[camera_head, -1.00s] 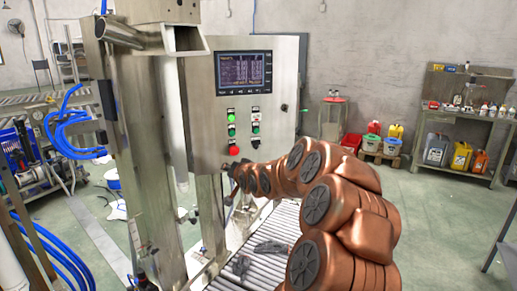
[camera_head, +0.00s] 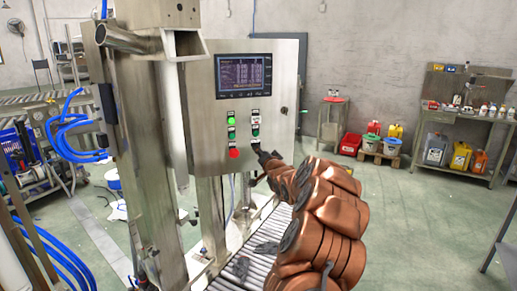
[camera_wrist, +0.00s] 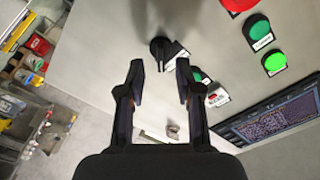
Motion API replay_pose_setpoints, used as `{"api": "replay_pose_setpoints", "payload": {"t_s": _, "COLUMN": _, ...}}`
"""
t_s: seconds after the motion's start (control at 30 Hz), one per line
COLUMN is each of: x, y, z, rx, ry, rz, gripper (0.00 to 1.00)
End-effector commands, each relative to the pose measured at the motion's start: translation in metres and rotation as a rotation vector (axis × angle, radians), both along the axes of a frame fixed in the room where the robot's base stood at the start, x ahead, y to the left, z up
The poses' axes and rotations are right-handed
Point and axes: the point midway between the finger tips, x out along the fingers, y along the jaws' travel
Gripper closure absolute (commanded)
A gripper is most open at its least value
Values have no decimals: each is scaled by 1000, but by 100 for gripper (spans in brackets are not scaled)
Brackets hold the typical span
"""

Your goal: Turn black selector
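The black selector (camera_wrist: 160,47) is a small dark knob on the grey panel of the control cabinet (camera_head: 203,145). In the wrist view it lies just beyond my fingertips, near the middle of the gap between them. My gripper (camera_wrist: 160,68) is open and empty, its two dark fingers apart and not seen touching the knob. In the head view my gripper (camera_head: 261,152) is close to the lower right of the panel and largely hides the selector.
A red button (camera_head: 233,153) and green buttons (camera_head: 231,120) sit left of the selector in the head view, below a screen (camera_head: 244,75). A green button (camera_wrist: 200,76) shows close to the right finger in the wrist view. A roller conveyor (camera_head: 226,272) runs below.

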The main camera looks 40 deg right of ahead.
Motion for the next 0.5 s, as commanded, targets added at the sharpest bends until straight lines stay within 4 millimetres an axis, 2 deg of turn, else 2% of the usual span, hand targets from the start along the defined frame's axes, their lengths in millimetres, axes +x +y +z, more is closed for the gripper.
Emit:
{"api": "replay_pose_setpoints", "payload": {"t_s": 0.2, "x": 17, "y": -9, "z": 2, "rx": -2, "ry": 0, "rz": -1, "gripper": 66}}
{"api": "replay_pose_setpoints", "payload": {"t_s": 0.5, "x": 29, "y": -14, "z": 0, "rx": 0, "ry": 1, "rz": -1, "gripper": 66}}
